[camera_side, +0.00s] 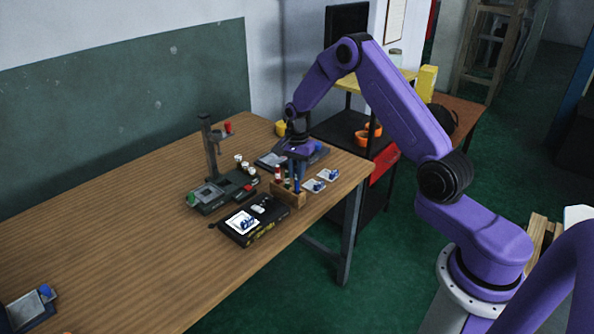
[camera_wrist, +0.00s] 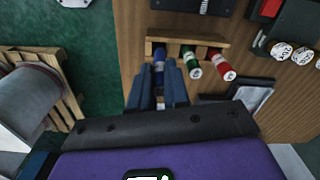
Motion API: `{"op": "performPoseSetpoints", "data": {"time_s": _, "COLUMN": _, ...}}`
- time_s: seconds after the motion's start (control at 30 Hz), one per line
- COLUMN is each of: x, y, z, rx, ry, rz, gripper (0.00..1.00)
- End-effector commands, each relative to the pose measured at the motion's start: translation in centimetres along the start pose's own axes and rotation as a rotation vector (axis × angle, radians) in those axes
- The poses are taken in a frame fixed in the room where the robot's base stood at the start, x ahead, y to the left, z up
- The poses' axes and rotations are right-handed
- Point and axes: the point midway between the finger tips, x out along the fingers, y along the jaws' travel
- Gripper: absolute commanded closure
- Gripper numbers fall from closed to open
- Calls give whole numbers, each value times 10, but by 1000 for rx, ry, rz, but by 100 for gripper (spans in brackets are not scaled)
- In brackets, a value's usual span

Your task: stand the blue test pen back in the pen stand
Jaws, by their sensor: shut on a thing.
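The wooden pen stand (camera_side: 288,199) is near the table's right edge; it also shows in the wrist view (camera_wrist: 214,40). A red pen (camera_wrist: 222,65) and a green pen (camera_wrist: 190,61) stand in it. My gripper (camera_side: 296,168) is above the stand's right end, pointing down. In the wrist view my gripper (camera_wrist: 167,80) is shut on the blue test pen (camera_wrist: 158,57), which lines up with the stand's left end there. The blue pen also shows in the side view (camera_side: 297,185). I cannot tell how deep its lower end sits.
A black light box (camera_side: 250,222) with a lit slide lies in front of the stand. A device with a column (camera_side: 211,150) and white-capped canisters (camera_side: 243,164) stand left. Small white cards (camera_side: 328,175) lie right. The table's left half is mostly clear.

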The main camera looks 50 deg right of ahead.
Motion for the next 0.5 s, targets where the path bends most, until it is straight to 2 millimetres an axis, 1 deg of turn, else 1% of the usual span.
{"op": "performPoseSetpoints", "data": {"time_s": 0.5, "x": 10, "y": 0, "z": 0, "rx": 0, "ry": 0, "rz": 0, "gripper": 100}}
